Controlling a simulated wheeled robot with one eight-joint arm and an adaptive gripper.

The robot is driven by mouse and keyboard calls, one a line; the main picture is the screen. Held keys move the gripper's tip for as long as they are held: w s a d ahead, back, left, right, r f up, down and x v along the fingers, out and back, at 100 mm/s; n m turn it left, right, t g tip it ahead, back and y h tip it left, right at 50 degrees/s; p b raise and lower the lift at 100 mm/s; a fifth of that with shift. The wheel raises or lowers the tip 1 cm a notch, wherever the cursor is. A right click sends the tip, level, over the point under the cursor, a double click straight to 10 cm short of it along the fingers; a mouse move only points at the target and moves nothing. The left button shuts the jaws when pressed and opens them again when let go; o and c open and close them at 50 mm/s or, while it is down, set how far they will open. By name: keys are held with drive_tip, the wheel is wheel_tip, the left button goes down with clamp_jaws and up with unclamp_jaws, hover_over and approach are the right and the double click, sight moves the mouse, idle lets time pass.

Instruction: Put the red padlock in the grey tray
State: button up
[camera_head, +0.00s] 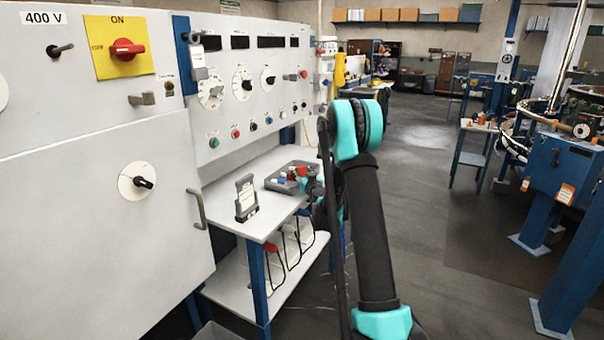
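The grey tray (279,188) sits on the white bench beside the panel. It holds several small blue and red items. A red item (302,171) shows at the tray's right part, close to my gripper; it may be the red padlock, but it is too small to tell. My gripper (308,185) is at the tray's right side, small and partly hidden by my arm. I cannot tell whether it is open or shut, whether it holds anything, or whether it touches the tray.
A grey holder with a white card (246,199) stands on the white bench (263,228) left of the tray. Dark cables and a red piece (271,247) show below the bench top. The control panel (245,95) rises behind. The floor (430,230) at right is open, up to blue machinery (562,165).

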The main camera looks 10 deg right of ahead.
drive_tip(key=shift+s+r, duration=0.15)
drive_tip(key=s+d, duration=0.2)
drive_tip(key=s, duration=0.9)
drive_tip(key=s+a+r+n+g+y, duration=0.1)
drive_tip(key=s+a+g+y, duration=0.2)
drive_tip(key=s, duration=0.6)
drive_tip(key=s+a+n+g+y, duration=0.1)
drive_tip(key=s+a+n+g, duration=0.15)
drive_tip(key=s+a, duration=0.45)
drive_tip(key=s+d+f+m+g+h, duration=0.1)
drive_tip(key=s+d+f+g+h, duration=0.1)
drive_tip(key=s, duration=0.7)
drive_tip(key=s+d+f+m+g+h, duration=0.2)
drive_tip(key=s+d+f+g, duration=0.1)
drive_tip(key=s, duration=0.6)
drive_tip(key=s+d+f+m+g+h, duration=0.2)
drive_tip(key=s+d+f, duration=0.3)
drive_tip(key=s, duration=0.4)
drive_tip(key=shift+s+d+g+h, duration=0.4)
drive_tip(key=shift+d+g, duration=0.15)
drive_tip(key=shift+d, duration=0.15)
drive_tip(key=shift+c, duration=0.6)
